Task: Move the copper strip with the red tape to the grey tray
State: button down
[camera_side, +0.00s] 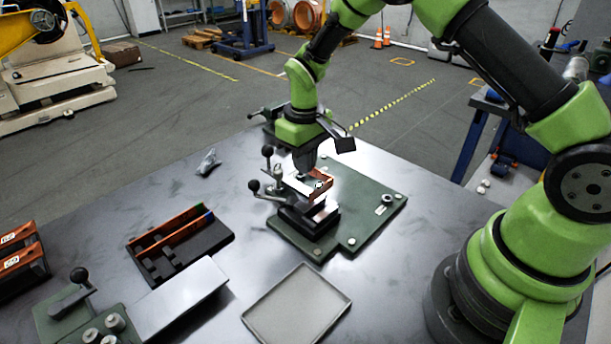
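A dark rack (216,238) on the table holds copper-coloured strips. The grey tray (335,301) lies flat and empty at the table's front. My gripper (308,174) points down over the green clamping fixture (345,225), away from both rack and tray. A copper-orange piece (322,187) is at its tip, over the fixture's block. The fingers are too small to tell whether they grip it.
Black-knobbed clamp levers (268,152) stand beside my gripper. A pale flat block (182,300) and another knobbed fixture (75,300) are at front left. Orange labelled boxes (20,255) stand at the left edge. A small grey object (208,162) lies behind the rack.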

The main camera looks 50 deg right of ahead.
notch_tip(320, 180, up, 5)
jog(key=shift+r, duration=0.15)
send_over(300, 287)
jog(key=shift+m, duration=0.3)
notch_tip(300, 287, down, 8)
jog(key=shift+r, duration=0.2)
jog(key=shift+f, duration=2.45)
